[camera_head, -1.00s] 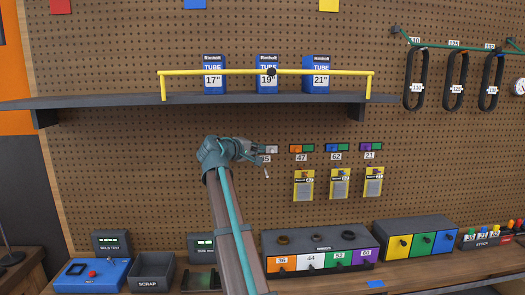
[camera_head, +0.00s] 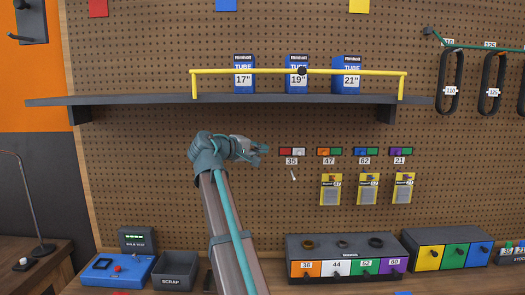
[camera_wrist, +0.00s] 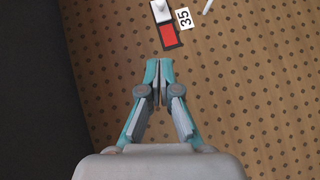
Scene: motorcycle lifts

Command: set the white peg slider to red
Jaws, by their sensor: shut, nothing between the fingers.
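The white peg slider (camera_head: 292,152) is a small two-part plate on the pegboard above the label 35 (camera_head: 292,161). Its left part is red and its right part is white. In the wrist view the red part (camera_wrist: 169,36) is bare and the white peg (camera_wrist: 161,8) stands on the white part, cut by the top edge. My gripper (camera_head: 263,149) is shut and empty, just left of the plate's red end in the head view. In the wrist view my fingertips (camera_wrist: 153,62) point at the red part, with a gap between in the picture.
Similar two-colour plates labelled 47 (camera_head: 329,152), 62 (camera_head: 366,152) and 21 (camera_head: 400,152) are to the right. A thin white piece (camera_head: 293,175) shows below label 35. A shelf (camera_head: 150,101) with a yellow rail is above. Boxes stand on the bench below.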

